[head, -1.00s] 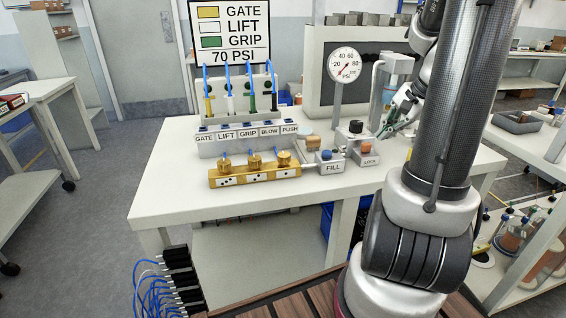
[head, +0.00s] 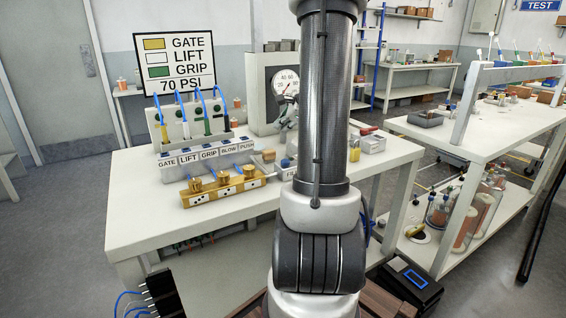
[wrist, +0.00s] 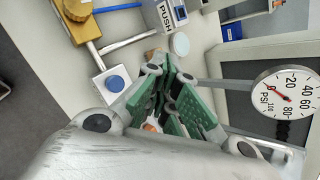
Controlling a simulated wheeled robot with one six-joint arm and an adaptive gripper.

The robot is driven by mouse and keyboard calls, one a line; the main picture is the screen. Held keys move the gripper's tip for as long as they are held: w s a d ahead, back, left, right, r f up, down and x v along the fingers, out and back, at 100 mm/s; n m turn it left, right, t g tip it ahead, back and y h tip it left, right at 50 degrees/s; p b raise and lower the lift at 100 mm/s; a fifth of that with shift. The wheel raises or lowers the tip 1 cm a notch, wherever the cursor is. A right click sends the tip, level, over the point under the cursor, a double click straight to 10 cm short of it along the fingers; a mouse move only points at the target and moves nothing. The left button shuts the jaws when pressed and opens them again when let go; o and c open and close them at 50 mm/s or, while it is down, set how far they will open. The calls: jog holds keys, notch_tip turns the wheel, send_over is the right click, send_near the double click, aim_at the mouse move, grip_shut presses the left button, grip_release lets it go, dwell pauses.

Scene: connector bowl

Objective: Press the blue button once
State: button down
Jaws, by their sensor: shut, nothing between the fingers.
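The blue button (wrist: 114,84) is a round cap on a small grey box, left of my fingers in the wrist view. In the head view my arm hides the button; only the left part of its FILL box (head: 289,168) shows. My gripper (wrist: 168,64) has green finger pads, shut with nothing between them. It appears to the right of the button and apart from it. In the head view my gripper (head: 287,120) is mostly behind my arm, just below the pressure gauge (head: 286,82).
A gold block (head: 222,187) with several knobs lies on the white table (head: 165,225). Behind it is the labelled valve row (head: 205,160). The gauge (wrist: 288,95) stands right of my fingers in the wrist view. The table's front left is clear.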

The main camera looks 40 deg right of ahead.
jog(key=shift+f, duration=4.45)
jog(key=shift+f, duration=0.15)
jog(key=shift+f, duration=0.25)
jog(key=shift+f, duration=0.5)
jog(key=shift+r, duration=0.95)
jog(key=shift+r, duration=2.5)
